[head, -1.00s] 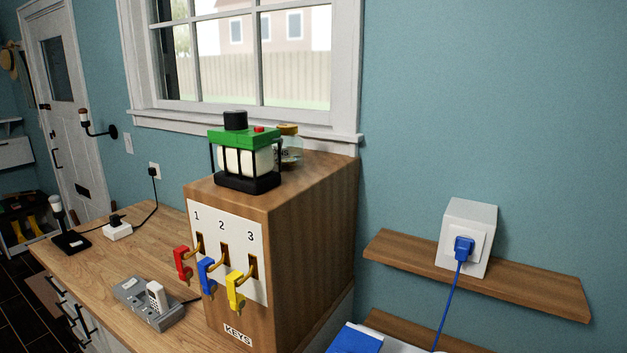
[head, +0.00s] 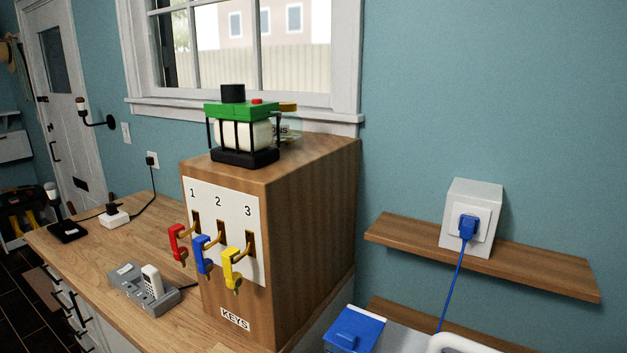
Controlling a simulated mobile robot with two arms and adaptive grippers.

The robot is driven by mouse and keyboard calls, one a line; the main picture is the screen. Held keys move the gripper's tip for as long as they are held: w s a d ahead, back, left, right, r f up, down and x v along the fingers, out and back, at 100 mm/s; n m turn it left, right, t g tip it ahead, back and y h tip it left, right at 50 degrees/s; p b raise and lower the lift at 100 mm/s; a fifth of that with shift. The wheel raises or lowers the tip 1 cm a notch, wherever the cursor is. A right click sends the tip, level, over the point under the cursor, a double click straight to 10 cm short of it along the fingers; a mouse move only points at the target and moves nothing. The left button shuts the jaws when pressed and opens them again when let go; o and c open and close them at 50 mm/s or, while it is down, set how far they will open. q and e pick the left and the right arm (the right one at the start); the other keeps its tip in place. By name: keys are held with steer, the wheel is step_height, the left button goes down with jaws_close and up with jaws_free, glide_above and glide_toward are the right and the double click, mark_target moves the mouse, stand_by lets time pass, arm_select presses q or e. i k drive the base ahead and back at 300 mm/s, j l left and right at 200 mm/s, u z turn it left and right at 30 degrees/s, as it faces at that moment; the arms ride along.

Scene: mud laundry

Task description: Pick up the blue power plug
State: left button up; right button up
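The blue power plug (head: 468,227) sits in the socket on the front of a white box (head: 477,195). Its blue cord (head: 450,290) hangs down past the shelf edge. The white box stands on an upper wooden shelf (head: 540,268) against the teal wall, at the right of the head view. Neither of my grippers shows in the head view.
A wooden key cabinet (head: 310,230) with red, blue and yellow hooks stands on the wooden counter (head: 100,260), left of the shelf. A green-topped lantern (head: 243,130) is on it. A blue-lidded item (head: 354,332) and a lower shelf (head: 400,315) are below the plug.

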mark_target(468, 225)
steer(key=j+z, duration=0.25)
steer(key=z, duration=0.2)
steer(key=i+j+z, duration=0.1)
steer(key=j+z, duration=0.2)
steer(key=z, duration=0.15)
